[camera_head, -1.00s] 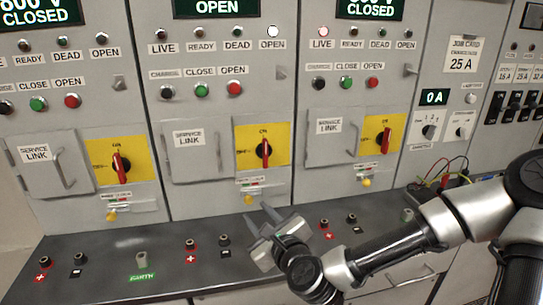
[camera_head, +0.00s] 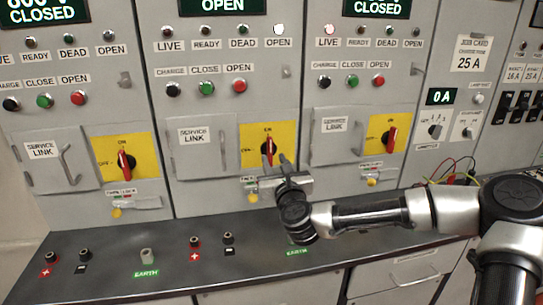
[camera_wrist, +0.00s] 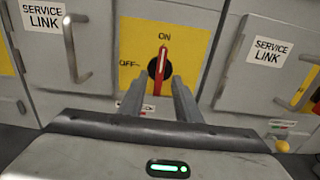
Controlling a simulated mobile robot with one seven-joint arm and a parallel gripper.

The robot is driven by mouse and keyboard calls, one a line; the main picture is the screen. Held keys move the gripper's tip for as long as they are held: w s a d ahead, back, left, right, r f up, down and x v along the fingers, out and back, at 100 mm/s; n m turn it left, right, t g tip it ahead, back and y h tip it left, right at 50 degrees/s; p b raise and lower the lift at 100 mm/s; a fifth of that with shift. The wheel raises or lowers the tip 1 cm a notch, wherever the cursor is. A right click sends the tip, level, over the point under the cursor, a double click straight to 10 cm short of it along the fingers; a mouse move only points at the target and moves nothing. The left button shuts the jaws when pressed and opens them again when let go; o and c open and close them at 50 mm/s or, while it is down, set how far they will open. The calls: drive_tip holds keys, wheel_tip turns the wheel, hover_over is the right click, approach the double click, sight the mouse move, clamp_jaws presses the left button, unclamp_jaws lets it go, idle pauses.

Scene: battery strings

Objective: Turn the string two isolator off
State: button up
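The middle panel's isolator is a red handle (camera_head: 268,149) on a yellow plate (camera_head: 249,131). Its handle stands upright, toward the ON mark, with the OFF mark at its left. It also shows in the wrist view, as a red handle (camera_wrist: 161,68) on a yellow plate (camera_wrist: 190,38). My gripper (camera_head: 284,163) is just below and a little right of the handle. In the wrist view its two fingers (camera_wrist: 160,86) are spread apart, one on each side of the handle's lower end. I cannot tell whether they touch it.
Similar red isolators stand on the left panel (camera_head: 125,161) and right panel (camera_head: 391,139), both upright. Service link doors with bar handles flank the middle isolator in the wrist view. A dark bench (camera_head: 110,237) with terminals runs below. Test leads (camera_head: 455,172) lie at the right.

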sight(271, 154)
drive_tip(key=shift+x, duration=2.2)
drive_tip(key=shift+c, duration=0.3)
clamp_jaws()
